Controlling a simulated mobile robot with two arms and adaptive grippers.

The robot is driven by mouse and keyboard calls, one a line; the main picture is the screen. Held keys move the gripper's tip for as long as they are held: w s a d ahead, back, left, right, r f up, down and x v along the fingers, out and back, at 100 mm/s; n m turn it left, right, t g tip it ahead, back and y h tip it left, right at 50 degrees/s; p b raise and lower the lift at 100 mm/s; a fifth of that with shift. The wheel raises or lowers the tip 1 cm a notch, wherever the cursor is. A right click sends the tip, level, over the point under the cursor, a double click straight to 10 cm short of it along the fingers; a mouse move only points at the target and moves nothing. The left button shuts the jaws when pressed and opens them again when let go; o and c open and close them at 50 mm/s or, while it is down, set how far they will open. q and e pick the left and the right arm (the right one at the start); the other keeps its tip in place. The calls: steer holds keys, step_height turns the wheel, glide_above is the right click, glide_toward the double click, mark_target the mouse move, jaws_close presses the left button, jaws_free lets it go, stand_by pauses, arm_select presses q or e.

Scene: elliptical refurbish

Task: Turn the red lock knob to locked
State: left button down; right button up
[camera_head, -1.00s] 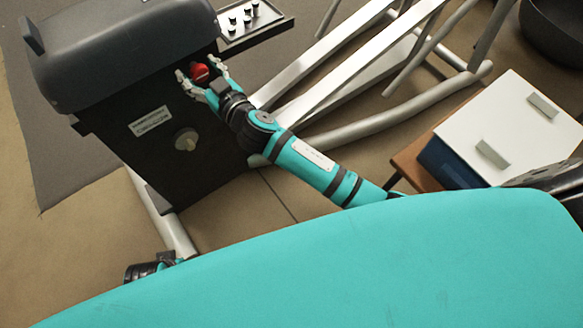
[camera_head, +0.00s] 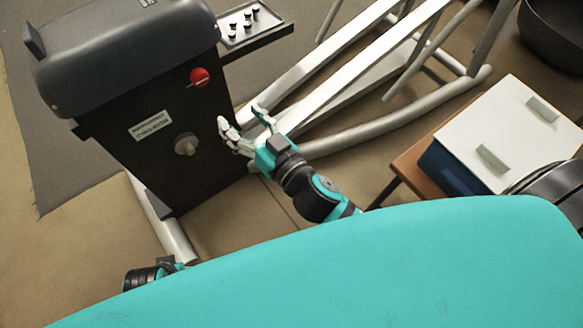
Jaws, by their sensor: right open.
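The red lock knob (camera_head: 200,77) is on the upper part of the dark side panel of the elliptical machine's housing (camera_head: 165,140). A pale line or slot shows on its face; I cannot tell its setting from here. My right gripper (camera_head: 243,117) is open and empty. It is below and to the right of the red knob, clear of it and of the panel. My left gripper is not in view; only a dark and teal part of my left arm shows at the lower left.
A tray with small black pegs (camera_head: 240,24) stands behind. Grey metal rails (camera_head: 340,70) lie at right of the housing. A white-topped box (camera_head: 500,130) stands on a brown table (camera_head: 412,166).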

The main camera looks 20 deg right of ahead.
arm_select(q)
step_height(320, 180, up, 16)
steer(key=p, duration=1.6)
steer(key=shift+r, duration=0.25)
arm_select(e)
steer(key=s+d+f+g+h, duration=0.2)
steer(key=s+d+f+g, duration=0.1)
steer(key=f, duration=0.5)
steer(key=s+d+f+g+h, duration=0.2)
steer(key=d+f+g, duration=0.2)
steer(key=f, duration=0.4)
steer(key=shift+s+d+f+n, duration=0.2)
steer(key=shift+s+d+n, duration=0.1)
steer(key=shift+s+d, duration=0.15)
arm_select(q)
steer(key=shift+p, duration=0.3)
